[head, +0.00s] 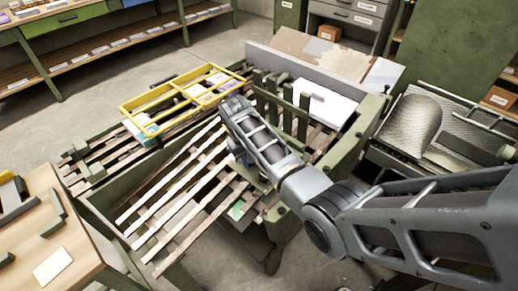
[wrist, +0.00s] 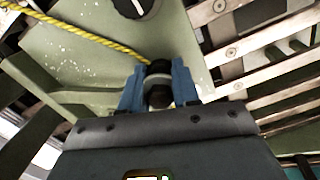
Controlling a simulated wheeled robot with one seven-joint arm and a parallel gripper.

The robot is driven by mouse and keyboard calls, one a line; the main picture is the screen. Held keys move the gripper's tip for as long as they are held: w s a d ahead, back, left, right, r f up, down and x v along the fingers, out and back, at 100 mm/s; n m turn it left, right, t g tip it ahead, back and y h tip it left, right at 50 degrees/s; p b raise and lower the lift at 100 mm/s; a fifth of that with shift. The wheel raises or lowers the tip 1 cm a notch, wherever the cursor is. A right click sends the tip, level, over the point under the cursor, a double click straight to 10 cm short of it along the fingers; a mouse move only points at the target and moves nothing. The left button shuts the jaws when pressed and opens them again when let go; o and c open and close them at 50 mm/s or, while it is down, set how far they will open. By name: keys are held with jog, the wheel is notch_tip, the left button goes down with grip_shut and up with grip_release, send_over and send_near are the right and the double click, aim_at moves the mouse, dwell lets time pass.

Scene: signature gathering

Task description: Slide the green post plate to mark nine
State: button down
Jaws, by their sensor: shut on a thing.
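In the wrist view, a pale green plate (wrist: 85,75) with worn specks fills the upper left and middle. A dark round knob (wrist: 158,95) with a light grey band stands at it. The two blue fingers of my gripper (wrist: 158,88) are shut on this knob from both sides. A black round piece with a white line (wrist: 133,6) sits at the plate's top edge. In the head view, green upright posts (head: 303,115) stand on the slatted bench, just right of my forearm. My forearm largely hides my gripper there. I cannot read any numbered mark.
Wooden slats (head: 180,205) run beside my arm. A yellow frame (head: 180,98) lies on the bench's far left. A white sheet (head: 325,105) lies right of the posts. A wooden table (head: 85,250) stands at the lower left.

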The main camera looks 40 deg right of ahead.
jog(key=shift+a+f, duration=0.2)
jog(key=shift+a, duration=0.75)
jog(key=c, duration=0.8)
grip_release()
jog(key=shift+r, duration=0.15)
jog(key=r, duration=0.5)
jog(key=a+r, duration=0.1)
jog(key=r, duration=0.1)
jog(key=shift+w+r, duration=0.15)
jog(key=shift+r, duration=0.1)
jog(key=shift+a, duration=0.1)
